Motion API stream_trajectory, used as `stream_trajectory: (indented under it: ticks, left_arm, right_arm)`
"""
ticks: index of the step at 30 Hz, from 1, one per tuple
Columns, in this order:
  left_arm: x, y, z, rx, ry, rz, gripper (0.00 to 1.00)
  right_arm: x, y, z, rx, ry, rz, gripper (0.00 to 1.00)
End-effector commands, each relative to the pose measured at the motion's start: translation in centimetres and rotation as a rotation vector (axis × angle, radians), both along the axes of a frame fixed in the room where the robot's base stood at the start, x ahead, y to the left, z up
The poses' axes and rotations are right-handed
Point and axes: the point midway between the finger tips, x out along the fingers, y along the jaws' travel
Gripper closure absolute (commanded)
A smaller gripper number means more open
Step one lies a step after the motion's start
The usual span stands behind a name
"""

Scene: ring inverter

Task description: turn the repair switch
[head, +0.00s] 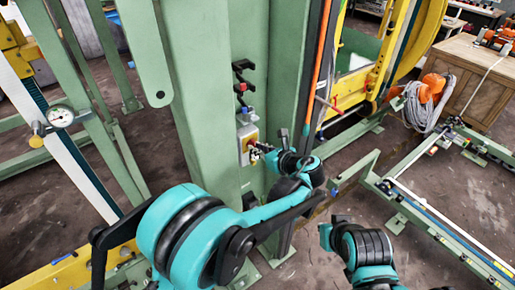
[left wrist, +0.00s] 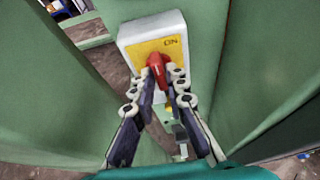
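The repair switch is a red knob (left wrist: 157,70) on a yellow plate marked "ON", on a white box (left wrist: 130,38). In the head view the switch box (head: 241,131) is mounted on the green column, with its red knob near the lower edge. My left gripper (left wrist: 161,88) is at the knob, one fingertip on each side. The tips are about a knob's width apart and look closed on it; the exact contact is partly hidden. The left gripper (head: 260,149) is small and partly hidden by its wrist in the head view.
The green column (head: 203,90) stands behind the box. Dark hooks with a red part (head: 242,87) stick out above it. An orange hose and cable (head: 322,45) run down to the right. A green floor frame (head: 400,205) lies right; a gauge (head: 60,116) is left.

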Motion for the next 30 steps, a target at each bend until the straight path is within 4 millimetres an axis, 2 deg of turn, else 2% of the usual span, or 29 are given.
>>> stream_trajectory:
  ticks: [17, 23, 30]
  left_arm:
    - [0.0, 0.1, 0.1, -0.027, -0.021, 0.0, 0.69]
    - [-0.2, 0.3, 0.0, -0.195, -0.143, 0.001, 0.69]
    - [-0.4, 0.5, -0.3, -0.494, -0.361, 0.0, 0.69]
  right_arm:
    - [0.0, 0.0, 0.0, 0.0, 0.0, 0.0, 1.0]
    - [0.0, 0.0, -0.3, 0.0, 0.0, 0.0, 1.0]
    - [0.0, 0.0, -1.2, 0.0, 0.0, 0.0, 1.0]
